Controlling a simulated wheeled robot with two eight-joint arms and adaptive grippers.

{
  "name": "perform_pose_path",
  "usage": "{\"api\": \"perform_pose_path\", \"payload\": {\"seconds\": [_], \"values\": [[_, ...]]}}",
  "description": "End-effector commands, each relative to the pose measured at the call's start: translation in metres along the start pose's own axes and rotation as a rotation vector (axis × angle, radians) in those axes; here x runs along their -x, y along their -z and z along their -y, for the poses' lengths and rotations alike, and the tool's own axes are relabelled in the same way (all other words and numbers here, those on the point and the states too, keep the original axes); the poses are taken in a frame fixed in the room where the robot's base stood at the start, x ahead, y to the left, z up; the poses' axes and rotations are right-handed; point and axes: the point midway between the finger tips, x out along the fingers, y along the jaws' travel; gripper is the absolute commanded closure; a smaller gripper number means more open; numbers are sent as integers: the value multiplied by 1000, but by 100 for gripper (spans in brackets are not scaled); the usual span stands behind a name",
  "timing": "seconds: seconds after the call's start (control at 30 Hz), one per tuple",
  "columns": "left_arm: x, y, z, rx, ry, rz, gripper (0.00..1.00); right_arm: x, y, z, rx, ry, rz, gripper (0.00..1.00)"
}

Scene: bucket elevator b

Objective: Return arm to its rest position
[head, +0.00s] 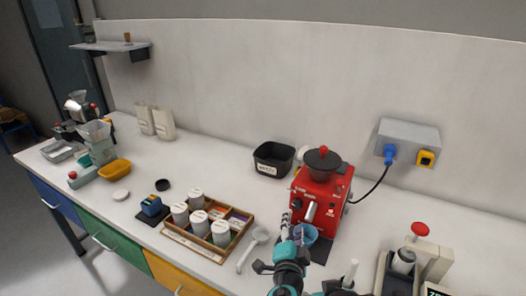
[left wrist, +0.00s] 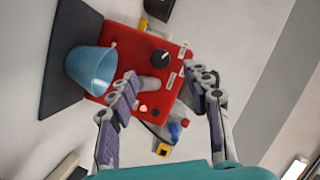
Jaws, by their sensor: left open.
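My left gripper (head: 291,228) reaches up from the bottom of the head view, close in front of the red machine (head: 322,190). In the left wrist view its two fingers (left wrist: 163,108) are spread wide with nothing between them. The red machine (left wrist: 150,65) shows behind the gap, with a dark knob and a grey spout on its front. A blue cup (head: 306,235) stands at the machine's front, beside the gripper. The cup (left wrist: 91,69) is apart from the fingers in the left wrist view, on a dark mat (left wrist: 68,60). My right gripper does not show.
A wooden tray (head: 178,238) with several white-lidded jars stands left of my arm, beside a white scoop (head: 260,235). A black bin (head: 273,160) sits behind. At right stands a device with a red knob (head: 420,229).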

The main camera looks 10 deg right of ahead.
Motion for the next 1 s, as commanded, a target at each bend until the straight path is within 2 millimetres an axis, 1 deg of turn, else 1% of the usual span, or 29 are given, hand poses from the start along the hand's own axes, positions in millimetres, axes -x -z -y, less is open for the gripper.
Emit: {"api": "perform_pose_path", "payload": {"seconds": [0.07, 0.13, 0.17, 0.2, 0.27, 0.3, 0.37, 0.4, 0.47, 0.5, 0.53, 0.6, 0.7, 0.73, 0.83, 0.9, 1.0], "values": [[1, -14, 10, 24, 0, 35, 51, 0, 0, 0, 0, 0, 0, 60], [5, -39, 26, 72, -2, 99, 51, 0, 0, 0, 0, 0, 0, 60], [8, -54, 36, 101, -3, 138, 51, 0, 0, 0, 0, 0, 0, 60], [14, -77, 48, 149, -7, 197, 51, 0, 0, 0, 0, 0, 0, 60], [29, -116, 67, 234, -15, 296, 51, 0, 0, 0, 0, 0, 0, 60], [42, -142, 77, 295, -22, 364, 51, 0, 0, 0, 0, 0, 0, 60], [66, -177, 87, 390, -34, 461, 51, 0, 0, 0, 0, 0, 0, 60], [83, -198, 91, 457, -45, 521, 51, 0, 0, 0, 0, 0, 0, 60], [110, -225, 94, 556, -61, 605, 51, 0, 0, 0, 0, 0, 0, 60], [129, -240, 93, 625, -74, 656, 51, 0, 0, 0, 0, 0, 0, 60], [143, -250, 92, 676, -83, 689, 51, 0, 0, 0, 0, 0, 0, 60], [174, -266, 85, 791, -106, 758, 51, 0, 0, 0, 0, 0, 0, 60], [209, -278, 73, 932, -137, 821, 51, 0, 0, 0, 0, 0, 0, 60], [217, -279, 70, 967, -146, 834, 51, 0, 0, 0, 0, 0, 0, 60], [236, -280, 60, 1054, -169, 859, 51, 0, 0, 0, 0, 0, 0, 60], [243, -279, 57, 1089, -178, 866, 51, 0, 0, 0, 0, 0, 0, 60], [246, -279, 54, 1109, -185, 869, 51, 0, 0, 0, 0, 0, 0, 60]]}}
